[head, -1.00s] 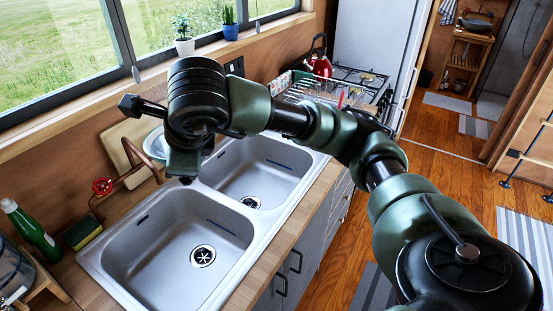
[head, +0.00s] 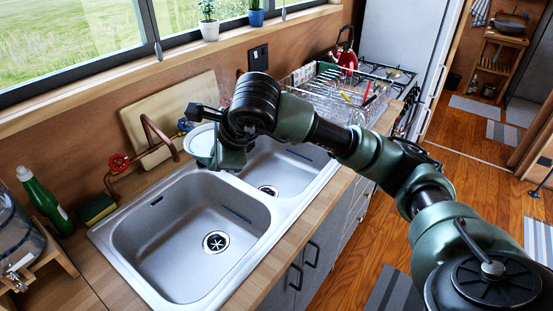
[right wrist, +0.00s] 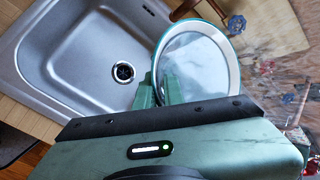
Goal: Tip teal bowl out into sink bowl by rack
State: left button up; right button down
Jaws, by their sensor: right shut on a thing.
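The teal bowl (head: 201,142), pale inside with a teal rim, is up near the back edge of the sink, by the divider. My right gripper (head: 226,160) is shut on its near side, and my wrist hides part of it. In the right wrist view the bowl (right wrist: 196,66) shows beside my green fingers (right wrist: 157,92), with a grey, shiny surface inside; I cannot tell what this is. The bowl looks roughly upright. The sink bowl by the rack (head: 289,172) is the right one, partly behind my arm. My left gripper is out of view.
The left sink bowl (head: 185,250) is empty. Taps with a copper pipe (head: 150,130) and a cutting board (head: 165,108) stand behind. The dish rack (head: 345,98) holds several items beyond the sink. A green bottle (head: 42,198) and sponge (head: 96,208) are at left.

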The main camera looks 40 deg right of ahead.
jog(key=w+d+f+n, duration=0.1)
jog(key=w+d+f, duration=0.1)
jog(key=d+f, duration=0.2)
jog(key=w+d+f+n+y, duration=0.1)
jog(key=w+d+f, duration=0.1)
jog(key=d+f, duration=0.2)
jog(key=w+d+f+b, duration=0.1)
jog(key=w+d+f, duration=0.1)
jog(key=d+f, duration=0.2)
jog(key=shift+w+f+n+y, duration=0.2)
jog(key=shift+f, duration=0.45)
jog(key=shift+w+f+n+y, duration=0.2)
jog(key=shift+f, duration=0.4)
jog(key=shift+a+g, duration=0.25)
jog(key=shift+g, duration=0.05)
